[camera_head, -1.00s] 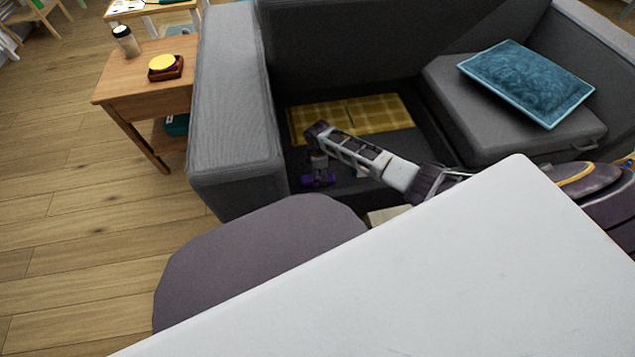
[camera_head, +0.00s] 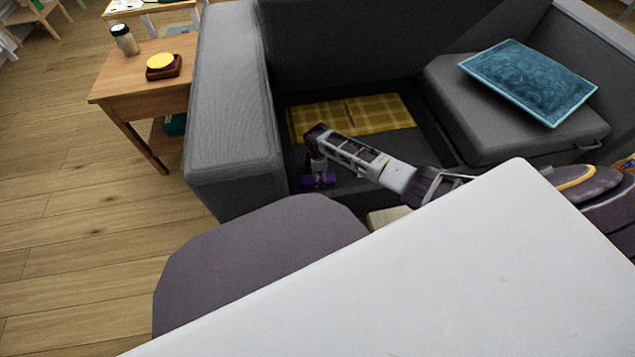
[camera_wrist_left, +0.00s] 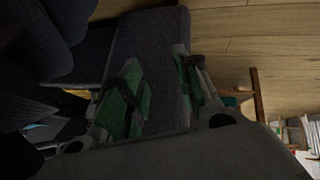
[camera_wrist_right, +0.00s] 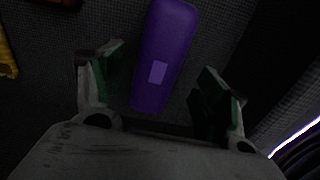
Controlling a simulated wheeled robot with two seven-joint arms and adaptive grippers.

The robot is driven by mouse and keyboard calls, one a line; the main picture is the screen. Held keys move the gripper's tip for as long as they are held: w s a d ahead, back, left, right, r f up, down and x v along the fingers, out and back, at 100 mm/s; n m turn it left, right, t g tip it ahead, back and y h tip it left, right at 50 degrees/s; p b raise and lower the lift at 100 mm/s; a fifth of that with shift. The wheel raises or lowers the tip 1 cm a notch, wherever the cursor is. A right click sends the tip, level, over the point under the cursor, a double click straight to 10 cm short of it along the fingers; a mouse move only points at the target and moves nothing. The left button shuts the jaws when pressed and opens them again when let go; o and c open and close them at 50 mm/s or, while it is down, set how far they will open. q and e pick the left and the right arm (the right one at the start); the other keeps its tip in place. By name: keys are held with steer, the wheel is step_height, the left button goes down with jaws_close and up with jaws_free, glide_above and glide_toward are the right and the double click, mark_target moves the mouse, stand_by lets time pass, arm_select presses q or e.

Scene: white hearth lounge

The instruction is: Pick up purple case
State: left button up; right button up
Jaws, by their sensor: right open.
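The purple case (camera_head: 320,181) lies on the dark grey sofa seat near its front, in front of the yellow plaid cloth. In the right wrist view the purple case (camera_wrist_right: 168,50) is long and rounded with a paler square on it. My right gripper (camera_head: 316,170) reaches down over it. In the right wrist view the open fingers of my right gripper (camera_wrist_right: 160,82) stand either side of the case's near end, with gaps to both. My left gripper (camera_wrist_left: 160,85) shows open and empty in the left wrist view, with a grey sofa part behind it. It does not show in the head view.
The grey sofa (camera_head: 235,110) has an armrest on the left. A yellow plaid cloth (camera_head: 385,112) and a blue cushion (camera_head: 528,80) lie on it. A white tabletop (camera_head: 450,270) and a dark rounded seat (camera_head: 250,260) fill the foreground. A wooden side table (camera_head: 130,85) stands left.

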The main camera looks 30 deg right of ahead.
steer(key=shift+w+f+b, duration=0.15)
steer(key=shift+f+b, duration=0.2)
steer(key=shift+f, duration=0.25)
steer(key=shift+f+b, duration=0.55)
steer(key=shift+f, duration=0.4)
steer(key=shift+c, duration=0.6)
steer(key=c, duration=0.9)
steer(key=shift+c, duration=0.5)
steer(key=shift+r, duration=0.15)
